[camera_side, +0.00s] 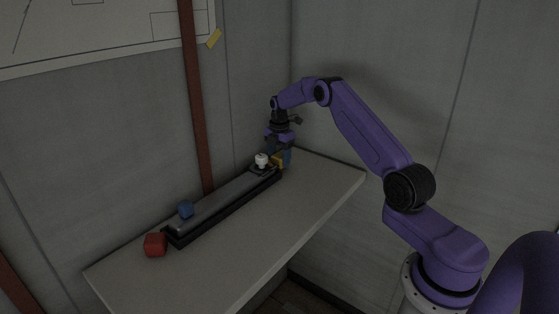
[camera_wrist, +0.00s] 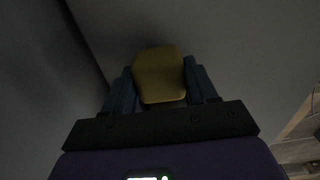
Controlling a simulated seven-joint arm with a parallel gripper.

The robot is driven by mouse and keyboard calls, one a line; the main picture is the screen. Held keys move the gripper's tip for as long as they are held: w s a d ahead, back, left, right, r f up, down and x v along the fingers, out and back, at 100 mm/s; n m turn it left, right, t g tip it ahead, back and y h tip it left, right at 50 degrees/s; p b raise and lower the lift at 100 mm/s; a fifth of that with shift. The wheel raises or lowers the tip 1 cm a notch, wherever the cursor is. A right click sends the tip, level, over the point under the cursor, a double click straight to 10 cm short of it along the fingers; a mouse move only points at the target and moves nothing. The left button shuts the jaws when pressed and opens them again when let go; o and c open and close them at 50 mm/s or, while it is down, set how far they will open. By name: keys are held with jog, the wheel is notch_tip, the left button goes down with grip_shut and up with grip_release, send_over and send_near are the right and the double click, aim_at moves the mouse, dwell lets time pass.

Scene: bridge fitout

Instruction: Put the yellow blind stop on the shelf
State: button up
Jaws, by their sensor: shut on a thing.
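The yellow blind stop (camera_side: 277,161) is between the blue fingers of my gripper (camera_side: 281,157), at the far end of the long dark rail unit (camera_side: 222,205). In the wrist view the yellow stop (camera_wrist: 160,76) fills the space between both fingers of my gripper (camera_wrist: 161,84), which is shut on it. The pale shelf-like surface (camera_side: 270,232) runs along the wall beneath. I cannot tell whether the stop touches the rail unit or the surface.
A white knob-like piece (camera_side: 262,160) stands on the rail unit close to my gripper. A blue block (camera_side: 186,209) sits on its near end. A red block (camera_side: 155,245) lies on the pale surface beside that end. The surface's front side is clear.

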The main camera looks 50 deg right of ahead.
jog(key=shift+f, duration=0.6)
jog(key=o, duration=1.2)
jog(key=shift+f, duration=0.15)
jog(key=shift+c, duration=0.2)
